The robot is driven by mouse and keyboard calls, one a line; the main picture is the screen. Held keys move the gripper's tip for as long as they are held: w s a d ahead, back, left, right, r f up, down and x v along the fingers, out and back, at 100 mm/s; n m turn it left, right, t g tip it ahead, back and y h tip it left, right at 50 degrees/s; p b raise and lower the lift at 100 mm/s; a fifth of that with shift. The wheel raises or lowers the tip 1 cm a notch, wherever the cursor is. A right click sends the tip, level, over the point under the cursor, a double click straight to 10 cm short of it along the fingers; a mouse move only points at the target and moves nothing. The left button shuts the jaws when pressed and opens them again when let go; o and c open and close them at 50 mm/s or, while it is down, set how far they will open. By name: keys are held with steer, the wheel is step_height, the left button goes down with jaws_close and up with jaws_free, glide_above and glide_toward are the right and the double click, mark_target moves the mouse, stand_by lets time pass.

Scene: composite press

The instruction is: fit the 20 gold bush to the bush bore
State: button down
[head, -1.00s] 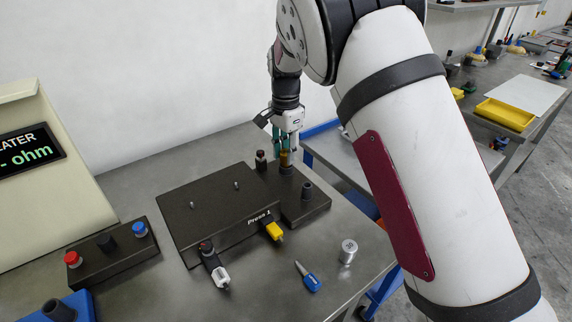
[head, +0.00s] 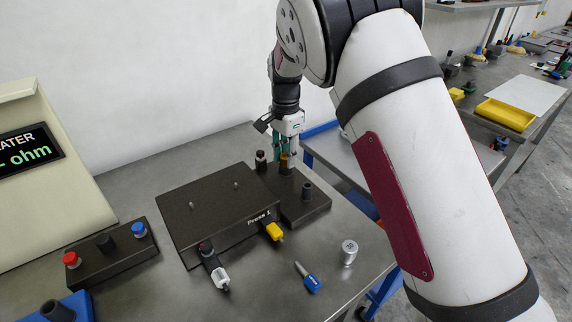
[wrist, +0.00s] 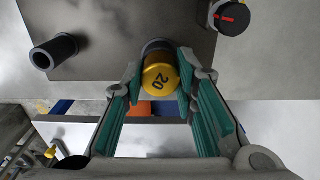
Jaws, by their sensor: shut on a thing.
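The gold bush (wrist: 160,80), marked 20 on its end, is between the green-padded fingers of my gripper (wrist: 158,72), which is shut on it. In the head view the gold bush (head: 284,160) shows small between the fingertips of my gripper (head: 286,157). It is upright, right above a dark round boss (head: 286,170) at the back of the dark plate, which I take for the bush bore. A dark part also shows just beyond the bush in the wrist view. The bore's mouth is hidden, and I cannot tell whether the bush has entered it.
A dark hollow post (head: 307,190) and a red-marked black knob (head: 261,160) stand near the boss. The Press 1 block (head: 215,208) is to the left. A blue-handled tool (head: 308,278) and a metal cylinder (head: 349,252) are on the bench in front.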

steer(key=c, duration=1.2)
jaws_free()
step_height(320, 180, up, 12)
steer(key=s+d+r+n+t+y+p, duration=0.1)
steer(key=s+d+r+n, duration=0.2)
steer(key=s+d+r, duration=0.5)
steer(key=s+d+r+n+t+p, duration=0.15)
steer(key=s+d+r, duration=0.4)
steer(key=s, duration=0.55)
steer(key=s+d+f+n+t, duration=0.1)
steer(key=s+d+f+n, duration=0.1)
steer(key=s, duration=0.8)
steer(key=s+d+f+n+h, duration=0.1)
steer(key=s+d+n, duration=0.3)
steer(key=s, duration=0.6)
steer(key=shift+s+d+f+t, duration=0.15)
steer(key=shift+d+f+t, duration=0.15)
steer(key=shift+f, duration=0.6)
